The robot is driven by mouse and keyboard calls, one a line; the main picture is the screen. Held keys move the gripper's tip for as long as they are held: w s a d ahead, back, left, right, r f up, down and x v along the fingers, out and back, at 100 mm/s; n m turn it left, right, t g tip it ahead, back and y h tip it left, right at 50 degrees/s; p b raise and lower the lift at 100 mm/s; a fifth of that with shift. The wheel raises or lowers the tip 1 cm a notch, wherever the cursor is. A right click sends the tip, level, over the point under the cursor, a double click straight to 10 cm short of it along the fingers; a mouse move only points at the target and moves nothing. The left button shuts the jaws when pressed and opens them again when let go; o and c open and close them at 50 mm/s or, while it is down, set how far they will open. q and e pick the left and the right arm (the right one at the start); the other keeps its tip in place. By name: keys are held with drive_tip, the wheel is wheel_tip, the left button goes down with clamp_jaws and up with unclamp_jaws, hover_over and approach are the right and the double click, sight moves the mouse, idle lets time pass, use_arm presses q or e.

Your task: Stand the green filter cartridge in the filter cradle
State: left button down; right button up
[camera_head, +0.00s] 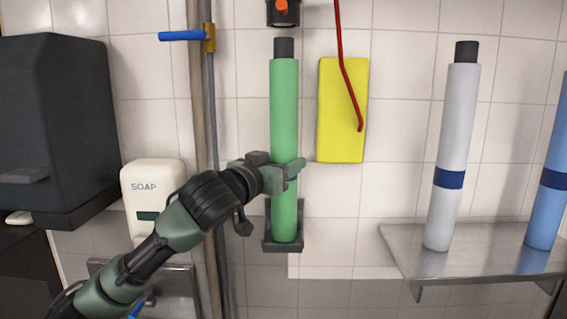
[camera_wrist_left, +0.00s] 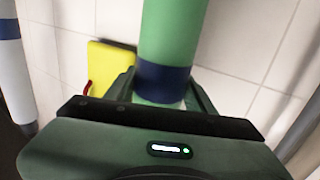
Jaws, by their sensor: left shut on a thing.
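The green filter cartridge (camera_head: 284,110) stands upright in the head view, with a dark cap on top. The wrist view shows the green cartridge (camera_wrist_left: 173,30) close up, with a dark blue band between my left fingers (camera_wrist_left: 160,88). The dark filter cradle (camera_head: 268,245) is on the wall, and the cartridge's lower end lines up with it, just above its front edge. I cannot tell whether the end rests on the cradle's base. My right gripper is not in view.
A black fitting (camera_head: 283,12) with an orange part is above the cartridge. A yellow board (camera_head: 330,130) with a red hose (camera_head: 347,75) is to the right. Pipes (camera_head: 205,110) and a soap dispenser (camera_head: 150,178) are to the left. A steel shelf (camera_head: 460,262) holds white and blue cartridges.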

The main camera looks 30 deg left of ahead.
use_arm(q)
drive_tip(key=shift+r, duration=0.2)
drive_tip(key=shift+c, duration=2.3)
unclamp_jaws()
drive_tip(key=shift+s, duration=0.1)
drive_tip(key=s+b, duration=0.3)
drive_tip(key=s, duration=0.5)
drive_tip(key=shift+d+b, duration=0.3)
drive_tip(key=shift+d, duration=0.05)
drive_tip(key=shift+f, duration=0.1)
